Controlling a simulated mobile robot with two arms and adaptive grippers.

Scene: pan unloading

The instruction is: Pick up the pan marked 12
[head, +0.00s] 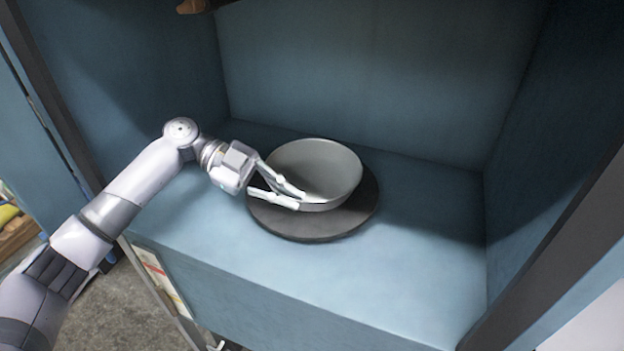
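A round grey pan (318,166) with a shallow wall is over a dark round disc (306,229) on the blue shelf. No number is readable on it. My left gripper (301,200) is at the pan's near left rim. One finger reaches over the rim to the inside and the other lies along the outside, with the tips close together on the wall. The pan's underside is hidden, so I cannot tell whether it touches the disc. My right gripper is not in view.
The blue shelf (400,260) is walled at the back, left and right. Its right part is bare. A dark post (560,250) edges the opening at the right. A brown object (200,5) shows at the top edge.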

